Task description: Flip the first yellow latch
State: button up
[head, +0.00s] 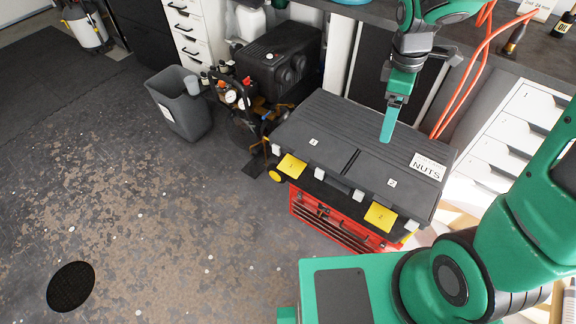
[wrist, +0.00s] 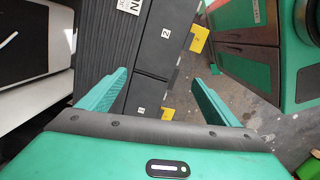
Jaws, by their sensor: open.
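A black case (head: 350,150) with a ribbed lid and a white NUTS label lies on a red tool chest. On its front edge, the left yellow latch (head: 291,166) is near the lid mark that reads 1 in the wrist view, where this latch (wrist: 168,114) is partly visible. The right yellow latch (head: 380,216) is near mark 2; it also shows in the wrist view (wrist: 199,39). My gripper (head: 387,138) is over the right part of the lid, apart from both latches. In the wrist view, my gripper (wrist: 160,77) is open with nothing between its fingers.
The red tool chest (head: 335,224) is under the case. A black compressor (head: 280,65) and a grey bin (head: 181,105) stand to the left. White drawers (head: 510,130) and orange hoses (head: 470,70) are at the right. The floor at the left front is open.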

jog(key=w+a+f+n, duration=0.5)
jog(key=a+f+n, duration=0.3)
jog(key=a, duration=0.5)
jog(key=n+y, duration=0.1)
jog(key=n, duration=0.7)
send_over(287, 171)
notch_tip(287, 171, down, 10)
jog(key=r, duration=0.1)
notch_tip(287, 171, down, 10)
jog(key=shift+d+f, duration=0.1)
